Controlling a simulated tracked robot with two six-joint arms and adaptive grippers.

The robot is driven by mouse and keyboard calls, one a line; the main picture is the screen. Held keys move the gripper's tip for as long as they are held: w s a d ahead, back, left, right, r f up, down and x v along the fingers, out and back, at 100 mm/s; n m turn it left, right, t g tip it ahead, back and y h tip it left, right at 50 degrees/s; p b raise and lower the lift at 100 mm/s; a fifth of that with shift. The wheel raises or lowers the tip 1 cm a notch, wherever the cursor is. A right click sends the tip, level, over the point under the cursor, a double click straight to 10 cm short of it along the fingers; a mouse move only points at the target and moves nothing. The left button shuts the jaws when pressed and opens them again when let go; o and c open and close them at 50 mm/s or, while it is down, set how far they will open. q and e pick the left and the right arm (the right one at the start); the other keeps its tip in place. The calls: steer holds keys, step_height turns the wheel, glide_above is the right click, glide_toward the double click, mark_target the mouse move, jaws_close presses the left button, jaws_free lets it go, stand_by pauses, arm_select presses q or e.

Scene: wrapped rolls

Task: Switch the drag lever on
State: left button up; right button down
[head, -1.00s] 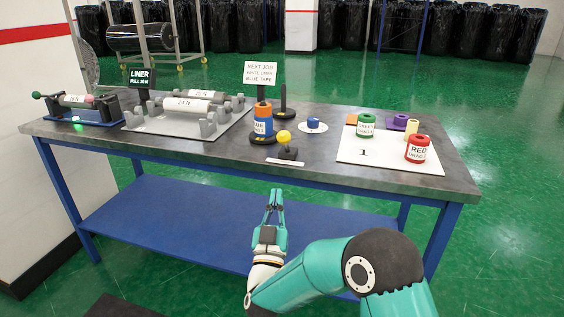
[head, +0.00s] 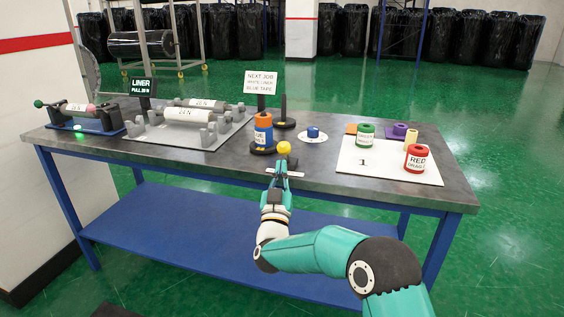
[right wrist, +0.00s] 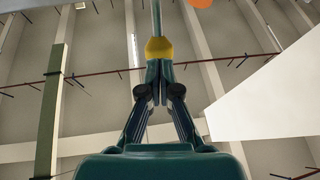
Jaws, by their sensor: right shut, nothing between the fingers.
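A small lever with a yellow ball knob (head: 284,147) stands on a dark base near the front edge of the table, with an unreadable pale label strip in front of it. My right gripper (head: 281,166) is shut and empty, its fingertips just in front of and below the knob, hiding part of the lever and base. In the right wrist view the yellow knob (right wrist: 158,48) and a thin rod show straight beyond the shut fingertips (right wrist: 152,75). I cannot tell whether they touch. My left gripper is not in view.
An orange and blue roll (head: 263,132) stands close behind the lever on the left. A white board (head: 385,168) with green and red rolls lies right. A grey plate (head: 150,137) with white rolls and a roller device (head: 85,124) are on the left.

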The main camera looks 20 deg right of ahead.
mark_target(285, 154)
steer(key=shift+x, duration=1.2)
